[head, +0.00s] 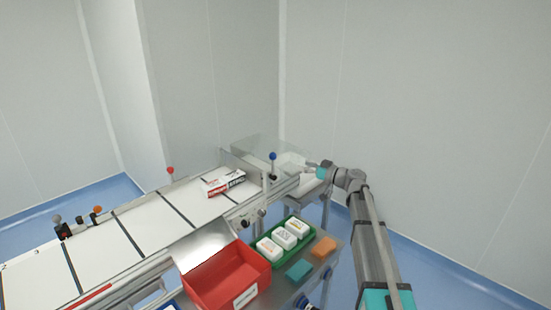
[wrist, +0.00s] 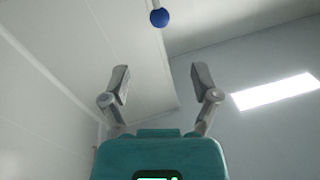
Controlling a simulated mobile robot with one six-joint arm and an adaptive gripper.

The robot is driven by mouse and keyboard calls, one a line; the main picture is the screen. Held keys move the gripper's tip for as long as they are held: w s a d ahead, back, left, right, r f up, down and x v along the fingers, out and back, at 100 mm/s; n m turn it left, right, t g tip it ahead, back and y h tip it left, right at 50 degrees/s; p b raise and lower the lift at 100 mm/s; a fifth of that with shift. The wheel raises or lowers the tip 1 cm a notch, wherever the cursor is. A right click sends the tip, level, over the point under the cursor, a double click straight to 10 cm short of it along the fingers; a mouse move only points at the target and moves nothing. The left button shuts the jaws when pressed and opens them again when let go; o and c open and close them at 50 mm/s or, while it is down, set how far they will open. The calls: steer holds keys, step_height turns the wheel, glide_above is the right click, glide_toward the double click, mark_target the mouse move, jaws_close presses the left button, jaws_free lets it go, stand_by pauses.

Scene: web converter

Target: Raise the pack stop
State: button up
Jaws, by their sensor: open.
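A blue ball knob (head: 272,156) tops a thin upright rod beside the far end of the conveyor. I cannot tell for sure which part is the pack stop. In the wrist view the blue knob (wrist: 159,17) is at the top edge, beyond the fingertips and roughly centred between them. My gripper (wrist: 161,80) is open and empty, its two grey fingers apart. In the head view my gripper (head: 312,166) is small, to the right of the knob and apart from it. A red, white and black carton (head: 223,182) lies on the belt, left of the rod.
The white conveyor belt (head: 146,222) has dark cross bars. A red bin (head: 225,278), a green tray (head: 304,246) with white packs, a teal block (head: 299,270) and an orange block (head: 323,246) are in front. A clear panel (head: 256,148) stands behind the knob.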

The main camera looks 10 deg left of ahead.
mark_target(273, 156)
steer(key=x, duration=1.3)
steer(key=shift+w+a, duration=0.15)
steer(key=shift+a, duration=0.2)
